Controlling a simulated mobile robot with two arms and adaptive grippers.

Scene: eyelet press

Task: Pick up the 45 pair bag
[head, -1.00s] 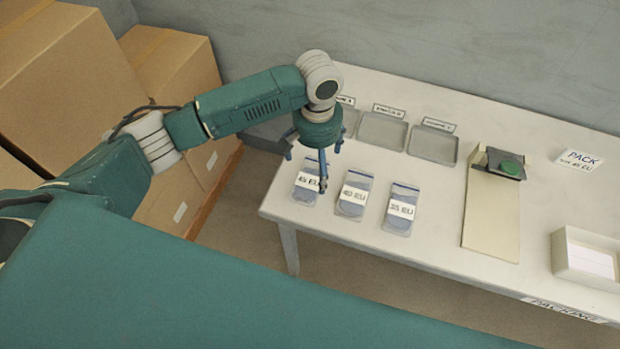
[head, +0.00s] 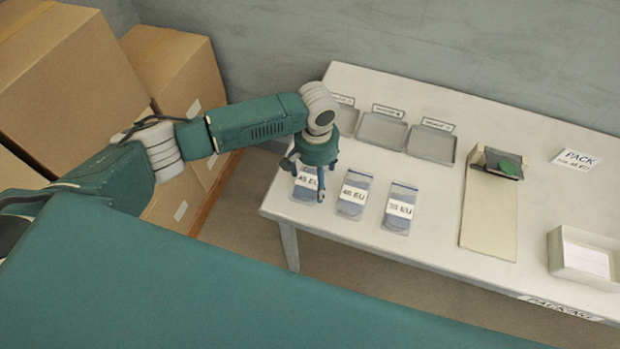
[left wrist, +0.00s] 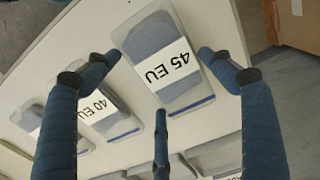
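The 45 EU bag (head: 304,181) is a clear flat bag with a white label, lying on the white table near its left end. It also shows in the left wrist view (left wrist: 165,62). My left gripper (head: 307,176) is above it, pointing down. My right gripper is not in view.
The 40 EU bag (head: 353,194) lies close to the right, with another labelled bag (head: 399,208) beyond it. Grey trays (head: 382,131) stand behind.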

